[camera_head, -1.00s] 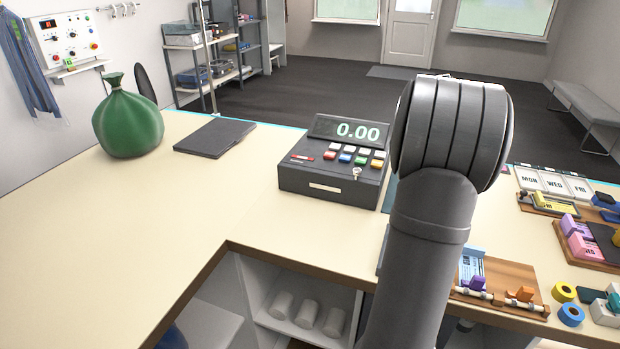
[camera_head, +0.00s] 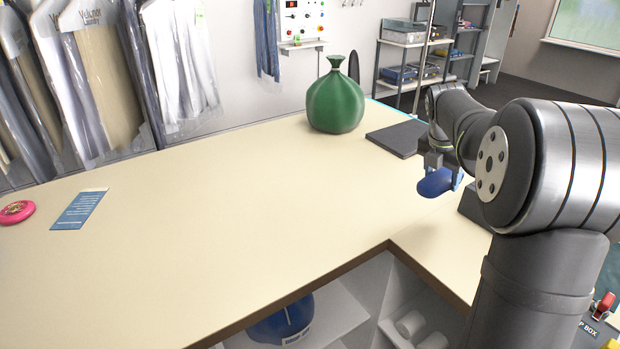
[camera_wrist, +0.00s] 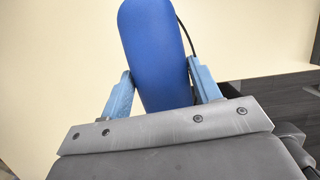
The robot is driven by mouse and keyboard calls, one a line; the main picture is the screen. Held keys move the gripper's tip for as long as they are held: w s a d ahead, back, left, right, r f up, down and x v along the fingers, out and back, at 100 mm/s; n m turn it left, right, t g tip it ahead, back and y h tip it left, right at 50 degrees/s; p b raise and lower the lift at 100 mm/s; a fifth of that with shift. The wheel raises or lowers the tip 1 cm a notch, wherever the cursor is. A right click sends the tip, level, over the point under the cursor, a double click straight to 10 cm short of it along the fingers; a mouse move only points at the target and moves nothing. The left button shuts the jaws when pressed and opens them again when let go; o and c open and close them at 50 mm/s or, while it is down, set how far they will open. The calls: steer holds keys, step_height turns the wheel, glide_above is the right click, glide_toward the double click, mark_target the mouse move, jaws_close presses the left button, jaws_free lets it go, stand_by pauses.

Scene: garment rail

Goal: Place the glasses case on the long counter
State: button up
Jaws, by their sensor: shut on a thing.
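The blue glasses case (camera_head: 435,183) is held by my gripper (camera_head: 440,178) in the head view, at the right, in front of the dark arm links. In the wrist view the rounded blue case (camera_wrist: 155,50) stands between the two light-blue fingers of my gripper (camera_wrist: 160,82), which are shut on it. The long counter (camera_head: 230,210) has a pale cream top and runs across the head view. The wrist view shows its pale top (camera_wrist: 60,60) behind the case. How high the case is above the counter is hard to tell.
A green tied bag (camera_head: 335,100) and a dark flat pad (camera_head: 397,138) stand toward the far edge. A blue-and-white card (camera_head: 78,210) and a pink round thing (camera_head: 16,212) lie at the left. The middle of the counter is clear. Garments in covers (camera_head: 100,80) hang behind.

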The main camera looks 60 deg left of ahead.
steer(key=s+a+n+y, duration=0.1)
steer(key=s+a+n, duration=0.3)
steer(key=s+a, duration=0.4)
steer(key=s+a+f, duration=0.2)
steer(key=a+f, duration=0.1)
steer(key=f, duration=0.1)
steer(key=s+a+f, duration=0.1)
steer(key=a+f, duration=0.2)
steer(key=a, duration=0.1)
steer(key=s+a+f, duration=0.2)
steer(key=a+f, duration=0.1)
steer(key=f, duration=0.1)
steer(key=shift+s+a+f, duration=0.15)
steer(key=shift+s+f, duration=0.15)
steer(key=shift+f, duration=0.05)
steer(key=shift+s+a+f, duration=0.1)
steer(key=shift+f, duration=1.95)
steer(key=shift+f, duration=0.1)
steer(key=o, duration=1)
